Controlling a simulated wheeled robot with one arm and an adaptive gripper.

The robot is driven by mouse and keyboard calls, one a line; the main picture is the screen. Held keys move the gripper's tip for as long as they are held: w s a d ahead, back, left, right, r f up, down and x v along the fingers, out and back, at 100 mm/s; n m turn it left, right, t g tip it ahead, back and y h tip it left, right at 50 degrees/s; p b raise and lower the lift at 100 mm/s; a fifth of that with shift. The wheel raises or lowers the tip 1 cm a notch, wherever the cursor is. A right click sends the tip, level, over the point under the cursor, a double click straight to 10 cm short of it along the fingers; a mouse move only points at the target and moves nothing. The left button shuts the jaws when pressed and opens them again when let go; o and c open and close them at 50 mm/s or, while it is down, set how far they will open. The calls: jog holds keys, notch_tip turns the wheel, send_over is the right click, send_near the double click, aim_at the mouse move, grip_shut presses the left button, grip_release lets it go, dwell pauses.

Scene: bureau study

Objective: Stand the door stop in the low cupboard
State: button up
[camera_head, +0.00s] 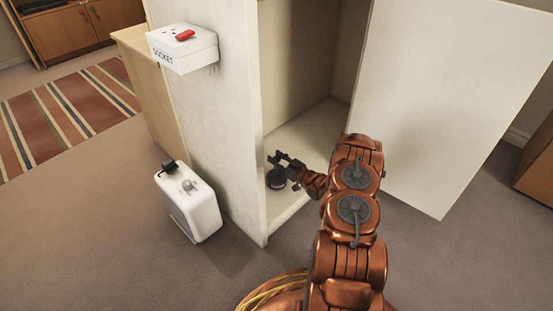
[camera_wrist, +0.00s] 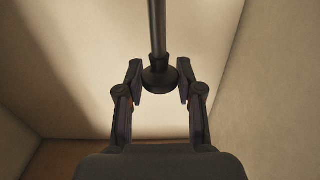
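The door stop (camera_head: 275,179) is a small dark thing with a round base. It stands on the floor of the low cupboard (camera_head: 300,146), just inside the front left edge. In the wrist view the door stop (camera_wrist: 160,78) shows as a dark round body with a collar and a straight dark rod, between my fingertips. My gripper (camera_head: 281,159) is inside the cupboard, just above the base; in the wrist view my gripper (camera_wrist: 159,78) has its two fingers apart, one on each side of the door stop. Whether the fingers touch it is hard to see.
The cupboard door (camera_head: 440,100) stands wide open at the right. The left side panel (camera_head: 215,130) carries a white socket box (camera_head: 183,50) with a red part. A white appliance (camera_head: 190,205) stands on the carpet left of the cupboard. Bare cupboard floor lies behind my gripper.

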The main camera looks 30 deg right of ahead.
jog(key=o, duration=0.3)
jog(key=shift+s+r, duration=0.1)
jog(key=shift+s, duration=0.05)
jog(key=shift+p+v, duration=2.1)
jog(key=shift+v, duration=3.75)
